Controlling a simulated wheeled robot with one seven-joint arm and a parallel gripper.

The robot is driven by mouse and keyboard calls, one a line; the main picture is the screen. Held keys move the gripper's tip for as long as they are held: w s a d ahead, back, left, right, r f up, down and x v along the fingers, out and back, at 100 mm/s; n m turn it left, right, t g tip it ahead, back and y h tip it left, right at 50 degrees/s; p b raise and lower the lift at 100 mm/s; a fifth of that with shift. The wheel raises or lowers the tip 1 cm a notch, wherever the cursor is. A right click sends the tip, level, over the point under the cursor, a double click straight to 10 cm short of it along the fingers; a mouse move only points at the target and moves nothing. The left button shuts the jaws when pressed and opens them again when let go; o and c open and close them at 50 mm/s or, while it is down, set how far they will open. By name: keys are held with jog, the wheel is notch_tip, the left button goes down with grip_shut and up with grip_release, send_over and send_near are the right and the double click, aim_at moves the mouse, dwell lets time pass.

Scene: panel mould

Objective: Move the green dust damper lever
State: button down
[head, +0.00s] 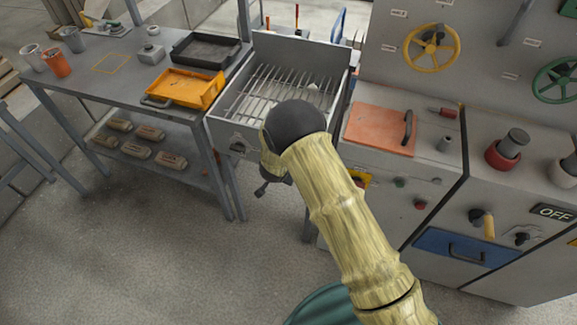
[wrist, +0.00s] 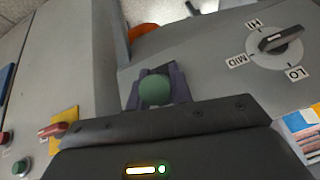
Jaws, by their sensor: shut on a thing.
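The green dust damper lever shows in the wrist view as a round green knob (wrist: 155,91), close in front of the grey panel. My gripper (wrist: 156,88) is shut on this knob, with a dark finger on each side of it. The lever's shaft and slot are hidden behind the knob and fingers. In the head view my arm covers the knob and most of the gripper.
A dial (wrist: 281,40) marked HI, MID and LO sits right of the knob. A red-handled switch on a yellow plate (wrist: 65,118) is to the left. In the head view, a grated tray (head: 225,128) stands beside my arm, and a workbench (head: 75,82) is at left.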

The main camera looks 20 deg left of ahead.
jog(key=shift+w+r+p, duration=0.1)
jog(key=shift+r+p, duration=0.1)
jog(key=shift+p, duration=0.25)
jog(key=c, duration=1.3)
grip_release()
jog(key=shift+o, duration=0.2)
jog(key=p+v, duration=0.1)
jog(key=v, duration=1.6)
jog(key=shift+r+p, duration=0.2)
jog(key=shift+p, duration=0.1)
